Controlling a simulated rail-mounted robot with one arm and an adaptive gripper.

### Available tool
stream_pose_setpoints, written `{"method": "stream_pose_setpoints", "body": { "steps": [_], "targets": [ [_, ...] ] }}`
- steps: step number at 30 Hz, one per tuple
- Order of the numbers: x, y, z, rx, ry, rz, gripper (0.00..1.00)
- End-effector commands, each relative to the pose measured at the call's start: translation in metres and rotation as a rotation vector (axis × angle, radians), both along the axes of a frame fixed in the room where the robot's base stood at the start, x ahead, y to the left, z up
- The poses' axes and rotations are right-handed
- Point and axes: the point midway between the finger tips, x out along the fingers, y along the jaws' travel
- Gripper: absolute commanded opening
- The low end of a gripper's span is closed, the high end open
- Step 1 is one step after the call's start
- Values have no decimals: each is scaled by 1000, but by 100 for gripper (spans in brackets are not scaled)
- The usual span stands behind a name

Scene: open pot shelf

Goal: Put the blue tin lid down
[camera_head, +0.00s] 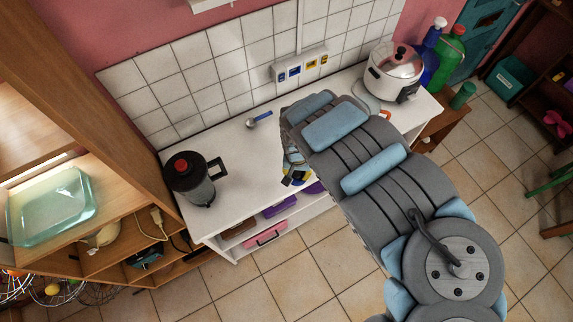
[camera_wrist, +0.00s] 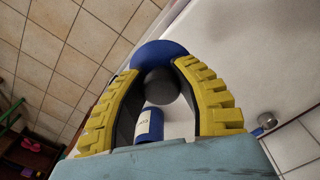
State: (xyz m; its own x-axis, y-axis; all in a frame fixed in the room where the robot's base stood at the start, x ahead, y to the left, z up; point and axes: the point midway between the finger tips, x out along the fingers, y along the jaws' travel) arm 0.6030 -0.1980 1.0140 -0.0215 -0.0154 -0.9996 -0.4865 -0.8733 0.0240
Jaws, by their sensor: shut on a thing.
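In the wrist view, my gripper (camera_wrist: 158,70) has its yellow-padded fingers closed around the blue tin lid (camera_wrist: 158,50). The lid shows as a rounded blue shape at the fingertips, with a dark grey round part (camera_wrist: 162,85) between the fingers. Its far side is hidden. In the head view, my gripper (camera_head: 293,178) is mostly hidden behind my arm, over the front part of the white counter (camera_head: 238,165). I cannot tell the gap between lid and counter. A blue cylinder with a white label (camera_wrist: 150,124) shows between the finger bases; I cannot tell whether it is part of my gripper.
A dark kettle with a red top (camera_head: 190,178) stands left on the counter. A blue-and-metal utensil (camera_head: 258,118) lies near the tiled wall. A white cooker (camera_head: 393,70) stands at the right end. Bare counter lies between kettle and gripper. Shelves below hold purple and pink boxes (camera_head: 268,236).

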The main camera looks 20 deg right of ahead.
Motion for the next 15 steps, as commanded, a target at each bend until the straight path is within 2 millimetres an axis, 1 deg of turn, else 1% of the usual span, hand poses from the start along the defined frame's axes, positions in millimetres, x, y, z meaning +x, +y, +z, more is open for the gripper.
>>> {"method": "stream_pose_setpoints", "body": {
  "steps": [1,6,11,15],
  "targets": [
    [6,0,-8,0,-4,1,0],
    [21,1,-14,4,-2,3,0],
    [34,-2,-19,-2,-5,-1,0],
    [42,2,-24,6,-1,5,0]
  ]
}}
